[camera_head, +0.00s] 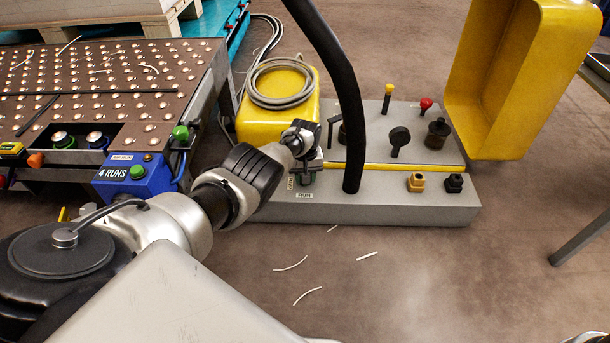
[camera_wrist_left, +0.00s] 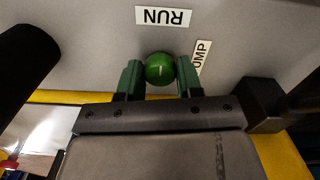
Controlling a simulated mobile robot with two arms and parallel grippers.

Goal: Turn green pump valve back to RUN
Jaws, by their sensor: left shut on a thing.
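The green pump valve shows in the left wrist view as a round green knob (camera_wrist_left: 160,69). My left gripper (camera_wrist_left: 160,80) has one finger on each side of it and is shut on it. The RUN label (camera_wrist_left: 163,16) lies just beyond the knob, and a second label (camera_wrist_left: 201,57), partly hidden and reading "UMP", is beside the right finger. In the head view my left gripper (camera_head: 306,172) is low over the left part of the grey pump base (camera_head: 390,208), and it mostly hides the valve. The RUN label (camera_head: 304,195) shows there too. My right gripper is not in view.
A thick black hose (camera_head: 345,100) rises right beside my left gripper. Black, yellow and red-topped fittings (camera_head: 426,104) stand on the base. A yellow housing (camera_head: 505,80) is at the right, and a yellow block (camera_head: 300,110) with coiled hose behind. The front floor has only loose strips.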

